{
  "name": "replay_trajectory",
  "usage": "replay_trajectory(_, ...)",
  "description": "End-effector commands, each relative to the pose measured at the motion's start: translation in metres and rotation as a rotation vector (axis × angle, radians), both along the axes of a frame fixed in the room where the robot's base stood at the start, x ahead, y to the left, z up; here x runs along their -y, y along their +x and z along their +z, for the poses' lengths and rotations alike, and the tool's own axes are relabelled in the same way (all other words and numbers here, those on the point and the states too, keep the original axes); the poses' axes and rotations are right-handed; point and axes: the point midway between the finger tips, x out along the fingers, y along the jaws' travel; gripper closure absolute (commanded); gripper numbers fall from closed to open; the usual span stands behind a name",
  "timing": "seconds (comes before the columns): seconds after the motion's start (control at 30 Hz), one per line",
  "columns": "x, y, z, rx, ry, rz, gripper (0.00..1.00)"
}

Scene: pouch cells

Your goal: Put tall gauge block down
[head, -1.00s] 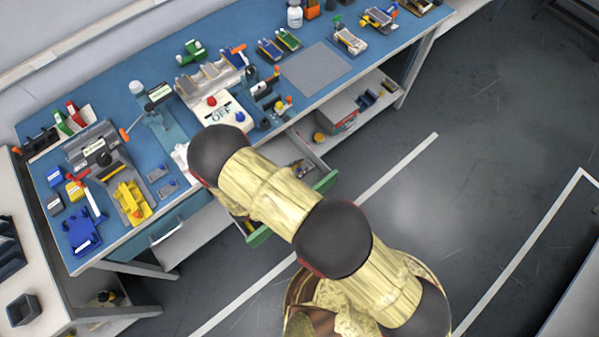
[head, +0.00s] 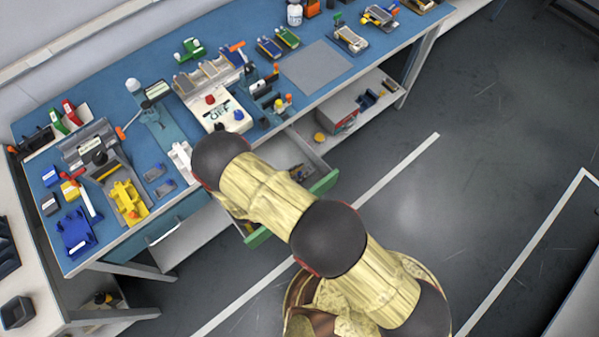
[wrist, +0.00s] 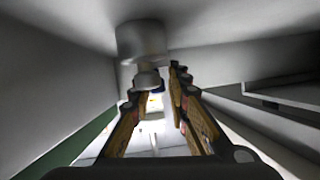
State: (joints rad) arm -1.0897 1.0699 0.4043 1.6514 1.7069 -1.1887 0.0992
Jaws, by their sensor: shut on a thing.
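My gripper (wrist: 160,78) shows in the wrist view, its two fingers reaching forward and closed in on something at their tips. A grey stepped piece (wrist: 142,42), wide at the top with a narrower part below, stands at the fingertips. I take it to be the tall gauge block, though its full shape is unclear. Grey walls and a green edge (wrist: 95,138) surround the fingers. In the head view my own arm hides the gripper and whatever it holds. I cannot tell whether the piece touches a surface.
An open drawer with a green front (head: 322,183) sticks out below the blue bench (head: 215,45). Small parts lie in the drawer.

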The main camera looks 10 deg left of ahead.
Motion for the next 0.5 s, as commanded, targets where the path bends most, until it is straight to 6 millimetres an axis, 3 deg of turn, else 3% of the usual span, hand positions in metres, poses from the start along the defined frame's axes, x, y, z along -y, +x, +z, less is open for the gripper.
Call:
replay_trajectory(0.07,-0.0004,0.0003,0.0004,0.001,0.000,0.000,1.00)
replay_trajectory(0.1,-0.0002,0.0001,0.0002,0.000,0.000,0.000,0.82)
replay_trajectory(0.4,-0.0002,0.0002,0.0003,0.000,0.000,0.000,0.65)
replay_trajectory(0.5,-0.0003,0.0001,0.0003,0.000,0.000,0.000,0.64)
